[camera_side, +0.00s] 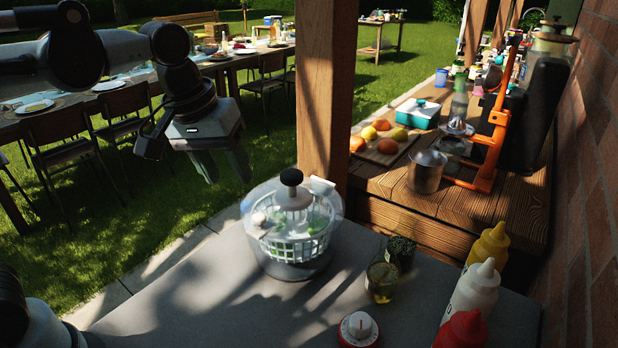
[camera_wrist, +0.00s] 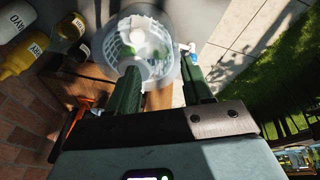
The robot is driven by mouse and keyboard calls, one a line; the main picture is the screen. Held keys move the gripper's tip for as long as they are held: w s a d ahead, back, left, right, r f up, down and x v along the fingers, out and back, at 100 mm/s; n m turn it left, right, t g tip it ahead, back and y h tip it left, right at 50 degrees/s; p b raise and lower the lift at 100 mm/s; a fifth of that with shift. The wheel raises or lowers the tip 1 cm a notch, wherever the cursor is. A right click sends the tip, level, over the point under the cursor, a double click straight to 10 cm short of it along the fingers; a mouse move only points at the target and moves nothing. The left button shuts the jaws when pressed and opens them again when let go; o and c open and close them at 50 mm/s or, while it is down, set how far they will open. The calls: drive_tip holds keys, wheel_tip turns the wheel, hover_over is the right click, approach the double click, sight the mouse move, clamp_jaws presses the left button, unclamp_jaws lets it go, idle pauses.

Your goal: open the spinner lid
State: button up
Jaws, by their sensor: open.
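The salad spinner (camera_side: 292,250) stands upright on the grey counter, a clear bowl with a white basket and some green inside. In the wrist view the spinner (camera_wrist: 120,45) shows at the top, beyond the fingers. My gripper (camera_side: 228,177) is open and empty, pointing down to the left of the spinner, at about knob height in the side picture, and apart from it. In the wrist view my two fingers (camera_wrist: 160,62) are spread apart with nothing between them.
A glass jar (camera_side: 381,282) and a dark pot (camera_side: 400,252) stand right of the spinner. A red-and-white timer (camera_side: 358,328) and several sauce bottles (camera_side: 473,290) are in front and right. A wooden post (camera_side: 325,95) rises just behind the spinner. The counter's left front (camera_side: 190,300) is clear.

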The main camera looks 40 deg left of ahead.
sight(259, 216)
drive_tip(key=w+d+r+n+g, duration=0.2)
drive_tip(key=d+r+n+g, duration=0.1)
drive_tip(key=d+r+n, duration=0.15)
drive_tip(key=f, duration=1.1)
drive_tip(key=shift+a+f, duration=0.2)
drive_tip(key=shift+f, duration=0.15)
clamp_jaws()
